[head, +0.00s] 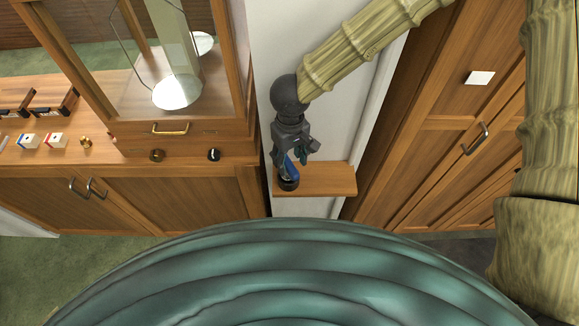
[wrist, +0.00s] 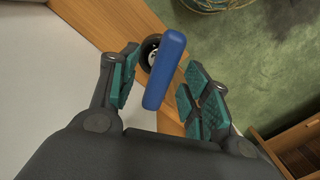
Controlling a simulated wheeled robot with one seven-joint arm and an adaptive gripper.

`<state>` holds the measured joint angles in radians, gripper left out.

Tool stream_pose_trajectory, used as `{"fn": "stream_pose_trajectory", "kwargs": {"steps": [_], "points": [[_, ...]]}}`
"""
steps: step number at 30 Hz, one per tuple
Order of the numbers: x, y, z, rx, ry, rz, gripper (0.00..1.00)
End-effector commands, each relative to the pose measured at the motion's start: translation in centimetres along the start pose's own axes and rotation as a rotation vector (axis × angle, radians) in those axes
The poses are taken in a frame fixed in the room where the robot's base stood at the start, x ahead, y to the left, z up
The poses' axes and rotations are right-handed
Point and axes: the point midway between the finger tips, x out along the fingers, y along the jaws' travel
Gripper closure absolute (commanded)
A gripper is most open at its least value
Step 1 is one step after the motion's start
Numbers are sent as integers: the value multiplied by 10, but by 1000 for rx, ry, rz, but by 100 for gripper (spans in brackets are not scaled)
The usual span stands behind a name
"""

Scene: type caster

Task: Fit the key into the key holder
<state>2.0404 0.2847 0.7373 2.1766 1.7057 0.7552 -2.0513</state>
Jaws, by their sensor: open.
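The key shows as a blue bar (wrist: 165,72) in the wrist view and as a small blue piece (head: 292,168) in the head view. A dark round piece with a pale centre, seemingly the key holder (wrist: 149,50), lies partly behind the blue bar; in the head view it sits on a small wooden shelf (head: 335,180). My gripper (wrist: 163,88) is open, with teal pads on both sides of the blue bar and visible gaps to it. My gripper (head: 300,158) is just above the shelf in the head view. Whether the key is seated in the holder cannot be told.
A wooden cabinet (head: 120,190) with a glass case on top stands left of the shelf. A panelled wooden door (head: 440,130) stands to the right. Several small items, including a brass knob (head: 86,142), lie on the left counter. A white wall is behind the shelf.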

Motion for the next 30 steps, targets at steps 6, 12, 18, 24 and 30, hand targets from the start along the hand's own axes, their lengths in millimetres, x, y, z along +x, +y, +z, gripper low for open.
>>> {"fn": "stream_pose_trajectory", "kwargs": {"steps": [6,12,18,24,30], "points": [[-39,-2,2,5,23,8,52],[-50,-4,6,4,22,9,52],[-51,-4,8,4,20,9,52],[-50,-4,9,4,18,8,52],[-49,-5,9,2,16,8,52]]}}
